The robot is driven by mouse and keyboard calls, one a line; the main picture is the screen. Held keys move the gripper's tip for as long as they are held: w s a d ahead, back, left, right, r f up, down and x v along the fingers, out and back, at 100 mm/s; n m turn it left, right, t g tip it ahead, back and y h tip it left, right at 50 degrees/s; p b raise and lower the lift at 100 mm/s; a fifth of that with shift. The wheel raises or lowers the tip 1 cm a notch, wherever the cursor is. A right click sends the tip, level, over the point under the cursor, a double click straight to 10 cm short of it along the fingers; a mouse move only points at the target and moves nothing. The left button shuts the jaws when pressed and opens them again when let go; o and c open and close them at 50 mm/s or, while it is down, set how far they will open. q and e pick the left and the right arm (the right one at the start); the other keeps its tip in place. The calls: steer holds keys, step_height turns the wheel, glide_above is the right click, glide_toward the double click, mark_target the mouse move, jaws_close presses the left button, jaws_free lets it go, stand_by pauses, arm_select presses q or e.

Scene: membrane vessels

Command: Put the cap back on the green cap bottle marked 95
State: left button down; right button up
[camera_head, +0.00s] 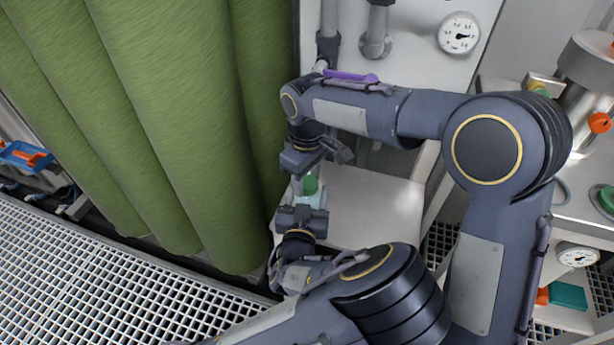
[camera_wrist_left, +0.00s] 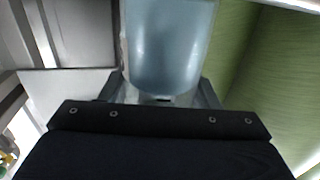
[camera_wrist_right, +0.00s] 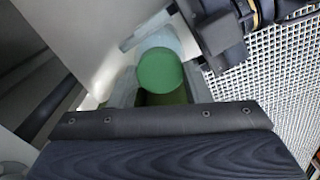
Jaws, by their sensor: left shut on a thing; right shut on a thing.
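The bottle (camera_head: 316,199) is pale blue and translucent, in front of the white panel. My left gripper (camera_head: 304,208) is shut on its body from below in the head view. The bottle (camera_wrist_left: 168,45) fills the upper middle of the left wrist view. The green cap (camera_head: 310,184) is at the bottle's top end. My right gripper (camera_head: 304,174) is shut on the cap, close to my left gripper. In the right wrist view the round cap (camera_wrist_right: 160,70) lies between my fingers, with the bottle behind it. Whether the cap is seated on the neck cannot be told. No 95 marking shows.
Large green vertical membranes (camera_head: 165,110) stand close at the left. A white ledge (camera_head: 375,205) lies right of the bottle. Pipes and a gauge (camera_head: 459,34) are above. A purple-handled part (camera_head: 345,76) shows behind my right arm. A metal grating floor (camera_head: 90,280) is lower left.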

steer(key=shift+m, duration=0.7)
steer(key=o, duration=1)
steer(key=shift+c, duration=0.2)
steer(key=shift+r, duration=2.25)
steer(key=shift+c, duration=0.4)
